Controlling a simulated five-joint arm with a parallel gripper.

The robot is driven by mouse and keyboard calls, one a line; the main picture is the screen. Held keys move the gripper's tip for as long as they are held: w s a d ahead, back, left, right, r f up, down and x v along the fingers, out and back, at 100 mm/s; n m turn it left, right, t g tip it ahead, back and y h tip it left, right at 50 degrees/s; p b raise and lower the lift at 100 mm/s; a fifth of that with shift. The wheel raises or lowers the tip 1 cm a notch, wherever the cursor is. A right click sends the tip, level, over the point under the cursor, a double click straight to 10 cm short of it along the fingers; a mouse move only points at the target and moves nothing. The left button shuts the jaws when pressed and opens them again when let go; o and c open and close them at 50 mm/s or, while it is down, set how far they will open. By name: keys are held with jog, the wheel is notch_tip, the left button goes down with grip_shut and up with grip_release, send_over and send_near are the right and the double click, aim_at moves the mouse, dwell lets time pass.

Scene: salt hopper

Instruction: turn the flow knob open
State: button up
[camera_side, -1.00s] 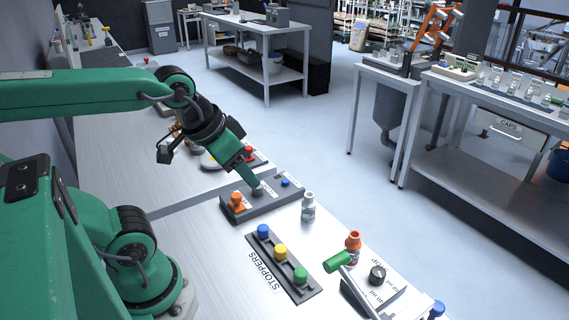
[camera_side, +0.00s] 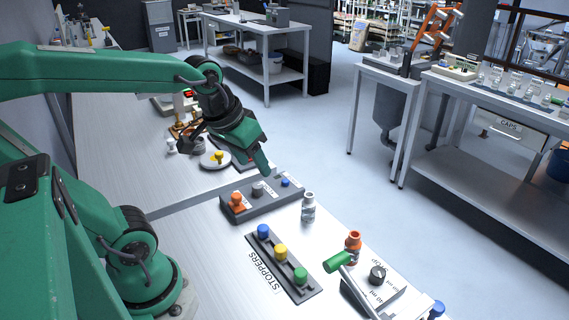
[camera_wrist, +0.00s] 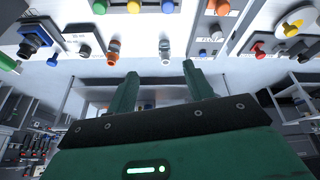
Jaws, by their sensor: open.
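My gripper (camera_side: 262,168) is open and empty, pointing down above the far side of a grey block (camera_side: 262,203) in the side view. Both fingers (camera_wrist: 158,78) show spread apart in the wrist view, with nothing between them. Candidate knobs are a yellow one (camera_side: 217,157) on a pale disc, also in the wrist view (camera_wrist: 290,29), and a black one (camera_side: 377,273) on a white block at lower right. A red knob (camera_wrist: 257,50) shows in the wrist view. In the side view my gripper hides it. No finger visibly touches a knob.
The grey block carries orange (camera_side: 237,200), grey (camera_side: 258,188) and blue (camera_side: 285,182) pieces. A stopper rack (camera_side: 271,276), a clear bottle (camera_side: 308,208), an orange-topped bottle (camera_side: 352,245) and a green handle (camera_side: 338,262) stand nearer. Bare bench lies left of the rack.

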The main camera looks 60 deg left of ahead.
jog(key=w+a+f+n+g, duration=0.3)
jog(key=w+a+f+n, duration=0.2)
jog(key=w+a+n, duration=0.25)
jog(key=n+g, duration=0.2)
jog(key=n, duration=0.3)
send_over(257, 185)
notch_tip(257, 185, down, 8)
jog(key=shift+d+r, duration=0.1)
jog(key=shift+r, duration=0.05)
jog(key=shift+f, duration=0.25)
jog(key=shift+f, duration=3.75)
jog(key=c, duration=1)
